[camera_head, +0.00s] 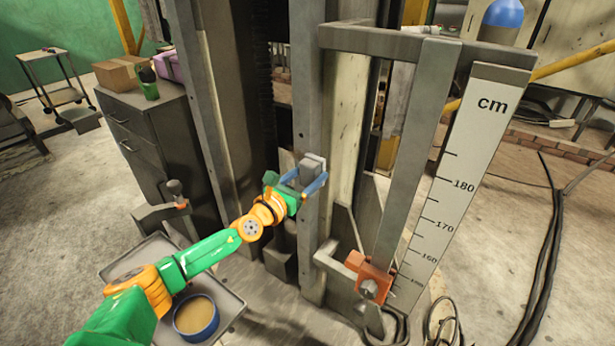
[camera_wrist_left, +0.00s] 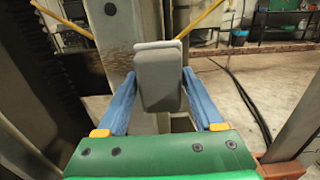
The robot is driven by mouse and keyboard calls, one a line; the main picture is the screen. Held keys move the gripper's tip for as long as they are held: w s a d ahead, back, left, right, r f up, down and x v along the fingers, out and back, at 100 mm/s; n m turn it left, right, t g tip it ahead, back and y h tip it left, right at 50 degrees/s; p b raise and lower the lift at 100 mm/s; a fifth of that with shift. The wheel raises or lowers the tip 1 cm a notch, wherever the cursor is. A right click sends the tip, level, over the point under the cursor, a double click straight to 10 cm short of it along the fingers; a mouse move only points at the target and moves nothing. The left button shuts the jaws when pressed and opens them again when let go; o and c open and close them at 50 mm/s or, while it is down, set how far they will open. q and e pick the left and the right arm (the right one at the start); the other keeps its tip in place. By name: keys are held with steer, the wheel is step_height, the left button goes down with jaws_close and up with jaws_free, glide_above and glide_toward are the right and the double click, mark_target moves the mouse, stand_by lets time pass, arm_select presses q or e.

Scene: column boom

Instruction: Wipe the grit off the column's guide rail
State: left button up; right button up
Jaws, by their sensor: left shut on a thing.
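My left gripper (camera_head: 304,180) is shut on a grey block with a paler edge (camera_head: 312,164), in front of the column's guide rail (camera_head: 307,90). In the left wrist view the block (camera_wrist_left: 160,82) sits between the two blue fingers. The rail (camera_wrist_left: 112,18) rises behind it there, with a brownish speckled patch of grit (camera_wrist_left: 118,48) just above and left of the block. The block covers part of the rail, and I cannot tell whether it touches the rail. My right gripper is in neither view.
A grey frame with a white cm scale (camera_head: 452,185) stands right of the rail, with an orange clamp (camera_head: 370,275) low down. A tray (camera_head: 232,303) holding a blue-rimmed round tin (camera_head: 196,316) lies below my left arm. A dark cabinet (camera_head: 150,135) stands left. Cables (camera_head: 545,235) cross the floor at right.

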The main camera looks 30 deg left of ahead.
arm_select(q)
step_height(320, 180, up, 4)
steer(key=p, duration=0.3)
steer(key=shift+s+r+p, duration=0.1)
steer(key=shift+p, duration=0.3)
steer(key=shift+a+b, duration=0.1)
steer(key=shift+b, duration=0.25)
steer(key=shift+w+a+f+b, duration=0.25)
steer(key=shift+a+f+b, duration=0.2)
steer(key=shift+a+b, duration=0.55)
steer(key=shift+a+r+b, duration=0.2)
steer(key=shift+b, duration=0.2)
step_height(320, 180, down, 4)
steer(key=b, duration=0.4)
steer(key=r, duration=0.1)
steer(key=a+r+p, duration=0.1)
steer(key=r, duration=0.1)
steer(key=a+r, duration=0.1)
steer(key=shift+w+a+r, duration=0.2)
steer(key=shift+r, duration=0.05)
steer(key=shift+f, duration=0.15)
steer(key=b, duration=0.2)
glide_toward(308, 164)
steer(key=shift+w+a, duration=0.35)
steer(key=shift+a, duration=0.45)
steer(key=shift+w+a, duration=0.3)
steer(key=shift+a, duration=0.5)
steer(key=shift+w+a, duration=0.35)
steer(key=shift+a, duration=0.5)
